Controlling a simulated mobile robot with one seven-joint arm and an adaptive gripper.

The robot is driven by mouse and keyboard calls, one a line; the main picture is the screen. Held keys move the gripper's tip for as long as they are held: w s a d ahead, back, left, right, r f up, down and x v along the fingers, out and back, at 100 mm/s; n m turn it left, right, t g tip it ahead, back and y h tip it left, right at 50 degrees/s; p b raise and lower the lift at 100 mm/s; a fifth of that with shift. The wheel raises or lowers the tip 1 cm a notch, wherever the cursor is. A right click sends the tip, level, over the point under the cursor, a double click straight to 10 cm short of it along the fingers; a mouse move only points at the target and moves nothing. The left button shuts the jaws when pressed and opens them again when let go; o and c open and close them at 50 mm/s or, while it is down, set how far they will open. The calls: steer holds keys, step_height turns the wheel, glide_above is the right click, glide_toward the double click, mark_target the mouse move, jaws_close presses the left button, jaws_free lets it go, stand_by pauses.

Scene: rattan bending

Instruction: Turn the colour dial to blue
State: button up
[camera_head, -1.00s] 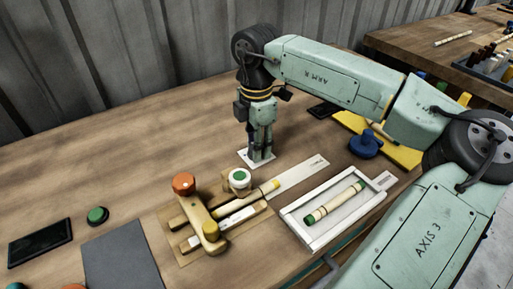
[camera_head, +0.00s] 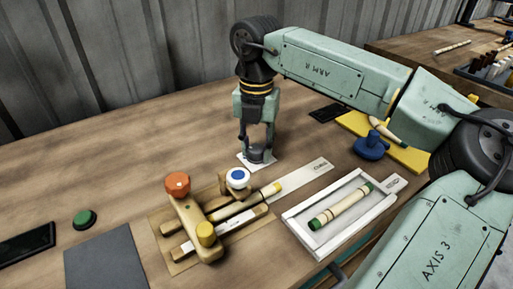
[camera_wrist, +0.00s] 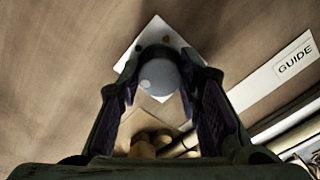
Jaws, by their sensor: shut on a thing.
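In the head view the plate (camera_head: 243,160) lies on the table under my gripper (camera_head: 257,152). My gripper (camera_wrist: 160,80) points down, its two fingers shut on either side of the knob. A white round cap with a blue centre (camera_head: 237,175) stands in front of the plate, on the wooden fixture.
The wooden fixture (camera_head: 187,222) with an orange knob (camera_head: 177,184) and yellow knob stands in front. A white tray (camera_head: 318,252) holds a green-ended stick. A blue knobbed object (camera_head: 370,145) stands right. A green button (camera_head: 84,219) is left. Table behind the dial is clear.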

mark_target(256, 148)
steer(key=shift+n, duration=0.5)
steer(key=o, duration=1.1)
steer(key=shift+o, duration=0.2)
steer(key=shift+r, duration=0.1)
step_height(256, 148, up, 12)
